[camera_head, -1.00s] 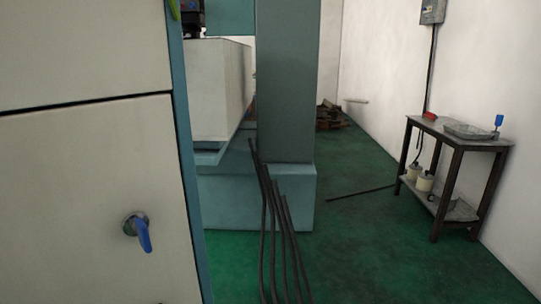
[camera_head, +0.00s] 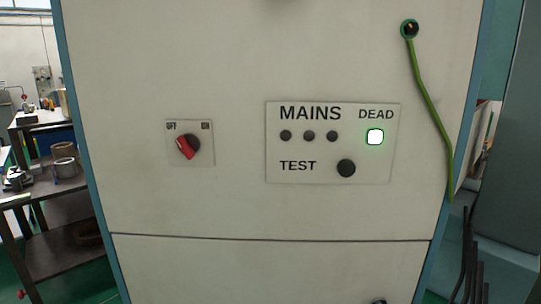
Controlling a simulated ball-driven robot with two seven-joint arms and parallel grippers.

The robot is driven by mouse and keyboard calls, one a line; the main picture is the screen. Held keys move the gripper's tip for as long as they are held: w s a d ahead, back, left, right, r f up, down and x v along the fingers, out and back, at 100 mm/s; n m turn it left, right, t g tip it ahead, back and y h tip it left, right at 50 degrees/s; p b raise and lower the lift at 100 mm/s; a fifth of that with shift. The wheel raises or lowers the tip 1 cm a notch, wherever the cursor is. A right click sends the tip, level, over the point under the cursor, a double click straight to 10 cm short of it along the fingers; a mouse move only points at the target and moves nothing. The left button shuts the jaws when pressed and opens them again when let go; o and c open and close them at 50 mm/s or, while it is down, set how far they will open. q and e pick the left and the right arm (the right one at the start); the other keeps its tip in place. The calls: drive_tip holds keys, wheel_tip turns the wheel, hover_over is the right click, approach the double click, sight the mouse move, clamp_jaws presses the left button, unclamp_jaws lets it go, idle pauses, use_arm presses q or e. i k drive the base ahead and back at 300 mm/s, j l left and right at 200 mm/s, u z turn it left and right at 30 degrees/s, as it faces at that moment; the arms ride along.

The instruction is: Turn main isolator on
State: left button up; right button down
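The main isolator (camera_head: 187,146) is a red rotary handle on a dark round base, on a small plate marked OFF at the left and ON at the right. It sits on the cream cabinet front (camera_head: 230,205), left of centre. The red handle leans up toward the OFF side. To its right is a MAINS panel (camera_head: 310,175) with several dark indicators, a lit white-green DEAD lamp (camera_head: 375,137) and a black TEST button (camera_head: 346,168). Neither of my grippers shows in the head view.
A green cable (camera_head: 430,105) hangs down the cabinet's right side. A dark workbench (camera_head: 65,255) with metal parts stands at the left. Dark rods (camera_head: 470,255) stand at the lower right. The space before the panel looks clear.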

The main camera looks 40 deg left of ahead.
sight(188, 144)
drive_tip(key=u, duration=1.8)
